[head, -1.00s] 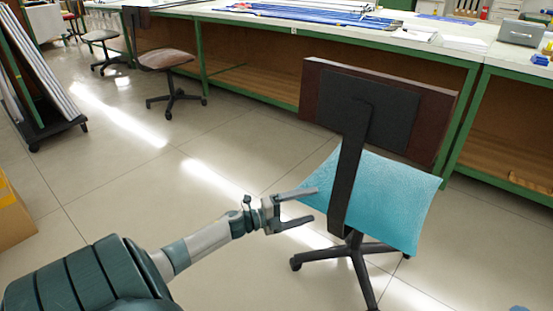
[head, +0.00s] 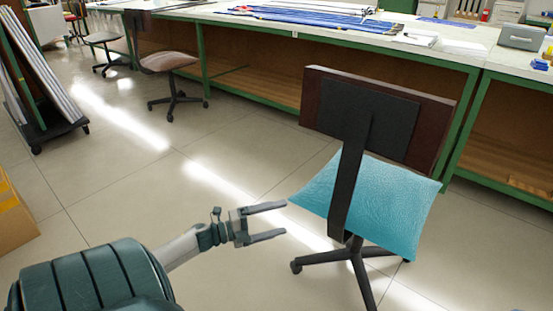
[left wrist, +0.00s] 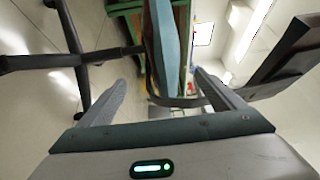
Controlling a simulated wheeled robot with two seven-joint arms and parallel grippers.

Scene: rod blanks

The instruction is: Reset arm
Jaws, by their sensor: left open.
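My left gripper (head: 286,219) is open and empty. In the head view it shows to the left of the office chair, with its fingers pointing right toward it. In the left wrist view its two fingers (left wrist: 158,90) are spread apart with nothing held between them. The chair has a dark backrest (head: 368,112) and a light blue cushion (head: 380,205) on its seat. The cushion's edge (left wrist: 166,45) also shows in the left wrist view, beyond the fingers. My right gripper is in neither view.
A long green-framed workbench (head: 250,95) runs along the back, with blue rods (head: 310,18) on top. A brown chair (head: 167,62) stands at the back left. A rack of panels (head: 38,75) and a cardboard box (head: 14,220) are at the left. The floor between is clear.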

